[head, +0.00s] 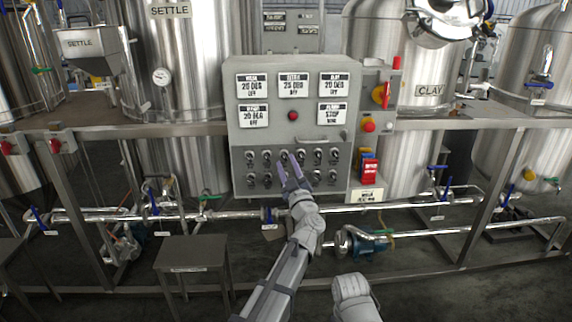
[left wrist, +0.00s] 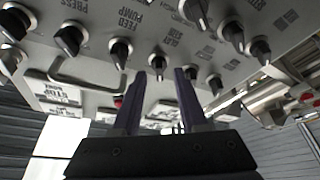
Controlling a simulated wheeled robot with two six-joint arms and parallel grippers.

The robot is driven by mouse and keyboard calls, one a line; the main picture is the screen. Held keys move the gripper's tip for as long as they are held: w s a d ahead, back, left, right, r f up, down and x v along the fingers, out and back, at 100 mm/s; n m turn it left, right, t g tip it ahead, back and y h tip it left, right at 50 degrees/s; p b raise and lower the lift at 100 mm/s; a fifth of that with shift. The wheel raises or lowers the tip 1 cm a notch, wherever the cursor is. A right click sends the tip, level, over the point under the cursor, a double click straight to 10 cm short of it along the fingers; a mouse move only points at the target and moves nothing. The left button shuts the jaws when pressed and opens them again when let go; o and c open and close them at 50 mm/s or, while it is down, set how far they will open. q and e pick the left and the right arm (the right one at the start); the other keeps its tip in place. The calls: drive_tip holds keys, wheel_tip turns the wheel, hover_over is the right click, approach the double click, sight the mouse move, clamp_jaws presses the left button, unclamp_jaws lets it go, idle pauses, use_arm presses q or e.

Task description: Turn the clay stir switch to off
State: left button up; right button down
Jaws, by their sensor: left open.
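The grey control panel (head: 238,135) carries two rows of small black rotary switches. My left gripper (head: 287,163) is open in front of the middle of these rows, with its purple fingers pointing at the panel. In the left wrist view, the gripper (left wrist: 159,75) has one black switch (left wrist: 157,63) showing between its fingertips. Contact with the switch cannot be made out. My right gripper is not in view.
Other switches sit close by, including one labelled feed pump (left wrist: 120,50). A metal handle (head: 322,139) is above the rows. A red button (head: 369,126) and a yellow-and-red rotary switch (head: 380,95) are to the right. A pipe (head: 220,215) runs below the panel.

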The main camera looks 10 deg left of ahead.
use_arm(q)
drive_tip(key=b+v, duration=0.1)
drive_tip(key=v, duration=0.5)
drive_tip(key=shift+b, duration=0.4)
drive_tip(key=shift+s+d+f, duration=0.1)
